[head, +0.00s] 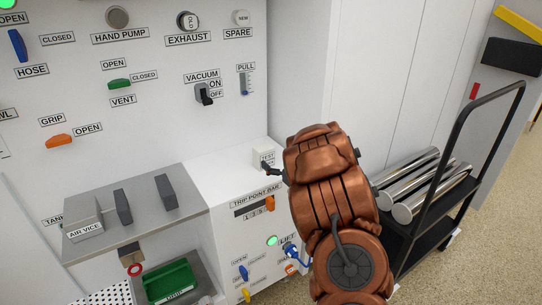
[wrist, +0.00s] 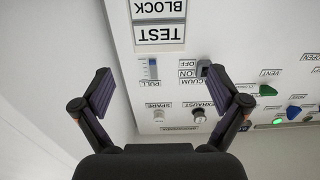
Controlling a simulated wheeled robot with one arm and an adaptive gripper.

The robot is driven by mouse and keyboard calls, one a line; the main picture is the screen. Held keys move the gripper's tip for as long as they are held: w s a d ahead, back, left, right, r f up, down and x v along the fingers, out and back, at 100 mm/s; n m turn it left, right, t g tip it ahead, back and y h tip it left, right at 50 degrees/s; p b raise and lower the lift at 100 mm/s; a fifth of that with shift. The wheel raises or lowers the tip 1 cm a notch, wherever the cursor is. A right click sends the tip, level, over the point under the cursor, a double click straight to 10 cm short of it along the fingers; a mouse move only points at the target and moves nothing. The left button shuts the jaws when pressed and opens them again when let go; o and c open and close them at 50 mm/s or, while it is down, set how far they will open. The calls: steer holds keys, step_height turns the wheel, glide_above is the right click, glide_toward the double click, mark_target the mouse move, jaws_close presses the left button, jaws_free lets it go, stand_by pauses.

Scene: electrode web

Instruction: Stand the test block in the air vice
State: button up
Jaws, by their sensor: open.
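The test block (head: 264,155) is a small white block with a "TEST" label, standing on top of the white cabinet by the wall. Its label (wrist: 160,22) shows upside down at the top of the wrist view. My gripper (head: 271,169) is beside the block in the head view, mostly hidden behind my copper arm. In the wrist view my gripper (wrist: 163,88) has its fingers spread with nothing between them. I cannot tell the exact gap to the block. The air vice (head: 84,222) is on a grey shelf at left, with upright dark grey plates (head: 123,207) beside it.
The trip point bar panel (head: 255,203) is on the cabinet's front. A wall panel with switches (head: 203,93) rises behind. A black cart with metal cylinders (head: 408,185) stands at right. A green bin (head: 170,282) sits below the shelf (head: 150,228).

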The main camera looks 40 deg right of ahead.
steer(key=shift+s+a, duration=0.2)
steer(key=shift+s, duration=1.95)
